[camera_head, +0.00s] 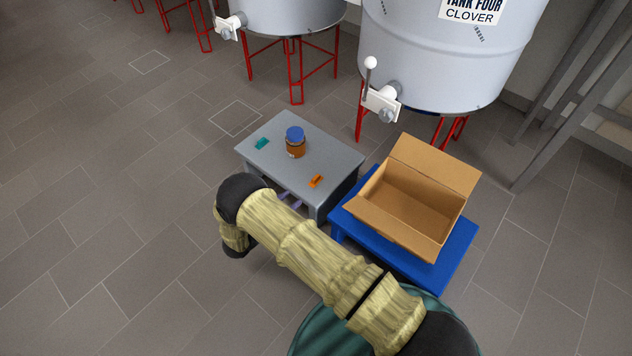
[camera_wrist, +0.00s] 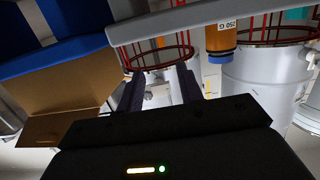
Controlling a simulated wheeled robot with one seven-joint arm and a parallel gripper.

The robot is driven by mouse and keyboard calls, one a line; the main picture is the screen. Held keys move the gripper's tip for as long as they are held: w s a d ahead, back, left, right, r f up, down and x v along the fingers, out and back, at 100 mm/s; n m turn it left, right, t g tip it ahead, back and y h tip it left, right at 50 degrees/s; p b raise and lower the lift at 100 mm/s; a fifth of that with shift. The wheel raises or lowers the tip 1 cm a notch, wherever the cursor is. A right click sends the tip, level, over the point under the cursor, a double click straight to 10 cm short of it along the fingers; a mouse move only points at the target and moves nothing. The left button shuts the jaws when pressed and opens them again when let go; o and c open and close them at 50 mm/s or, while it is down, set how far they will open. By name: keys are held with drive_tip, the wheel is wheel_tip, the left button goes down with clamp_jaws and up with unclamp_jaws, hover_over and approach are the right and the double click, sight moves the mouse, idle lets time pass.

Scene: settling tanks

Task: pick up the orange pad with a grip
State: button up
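The small orange pad (camera_head: 316,181) lies on the grey table (camera_head: 262,163), near its front right edge. In the wrist view, which looks upside down, a small orange patch that looks like the pad (camera_wrist: 160,42) shows at the table's edge, beyond the fingers. My gripper (camera_wrist: 160,88) has its two dark fingers apart with nothing between them. In the head view, what seem to be its fingertips (camera_head: 291,201) show by the table's near side; my arm hides the rest. The pad is apart from the fingers.
A blue-lidded orange-brown jar (camera_head: 295,144) and a teal pad (camera_head: 262,143) are on the same table. An open cardboard box (camera_head: 408,213) stands on a blue table (camera_head: 458,254) to the right. Tanks (camera_head: 440,55) on red legs stand behind. The floor at left is clear.

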sight(313, 181)
drive_tip(key=b+x, duration=0.3)
drive_tip(key=x, duration=0.5)
drive_tip(key=shift+w+f, duration=0.1)
drive_tip(key=shift+w, duration=0.05)
drive_tip(key=shift+w+d, duration=0.1)
drive_tip(key=shift+d, duration=0.05)
drive_tip(key=shift+w+b, duration=0.1)
drive_tip(key=shift+b, duration=0.25)
drive_tip(key=shift+w+d+f+b, duration=0.15)
drive_tip(key=shift+w+d+b, duration=0.05)
drive_tip(key=shift+b, duration=0.1)
drive_tip(key=b+x, duration=0.3)
drive_tip(key=shift+w+d+f, duration=0.15)
drive_tip(key=shift+w, duration=0.15)
drive_tip(key=shift+w+d, duration=0.2)
drive_tip(key=shift+w, duration=0.1)
clamp_jaws()
